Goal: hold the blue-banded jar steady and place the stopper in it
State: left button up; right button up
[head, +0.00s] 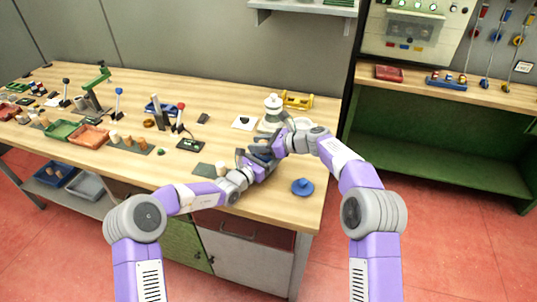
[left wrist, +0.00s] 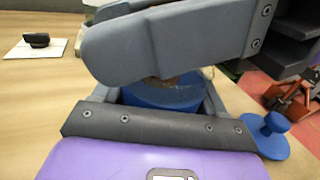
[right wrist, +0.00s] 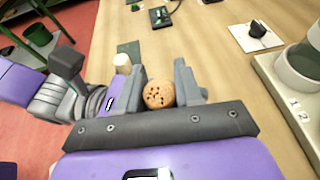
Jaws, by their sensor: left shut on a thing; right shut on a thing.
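My left gripper (head: 257,163) is shut on the blue-banded jar. In the left wrist view the jar's blue band (left wrist: 160,94) shows between the fingers, with something brown just above it; the dark fingers hide most of the jar. My right gripper (head: 266,147) is close above the left one. In the right wrist view it is shut on a round, speckled brown cork stopper (right wrist: 158,94). The jar is hidden there, so I cannot tell whether the stopper is inside its mouth or just above it.
A dark mat (head: 203,168) with a pale cork (right wrist: 122,63) lies to the left of the grippers. A blue knobbed piece (head: 302,187) stands near the table's right front edge. A white device (head: 272,108) and a white card with a black object (head: 243,122) are behind.

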pick_arm(q)
jog(key=shift+s+d+r, duration=0.1)
jog(key=shift+r, duration=0.1)
pick_arm(e)
jog(key=shift+d+f, duration=0.2)
jog(key=shift+f, duration=0.6)
jog(key=shift+d+f, duration=0.2)
jog(key=shift+f, duration=0.55)
jog(key=o, duration=1.1)
jog(key=shift+s+a, duration=0.1)
jog(key=shift+a, duration=0.05)
pick_arm(q)
jog(key=shift+w+a, duration=0.2)
jog(key=shift+a, duration=0.05)
jog(key=shift+d+f, duration=0.1)
pick_arm(e)
jog(key=s+d+r, duration=0.1)
jog(key=d+r, duration=0.2)
jog(key=d, duration=0.1)
jog(key=s+d+r, duration=0.1)
jog(key=d+r, duration=0.1)
jog(key=shift+s+d+r, duration=0.25)
jog(key=shift+s+r, duration=0.05)
jog(key=shift+s, duration=0.05)
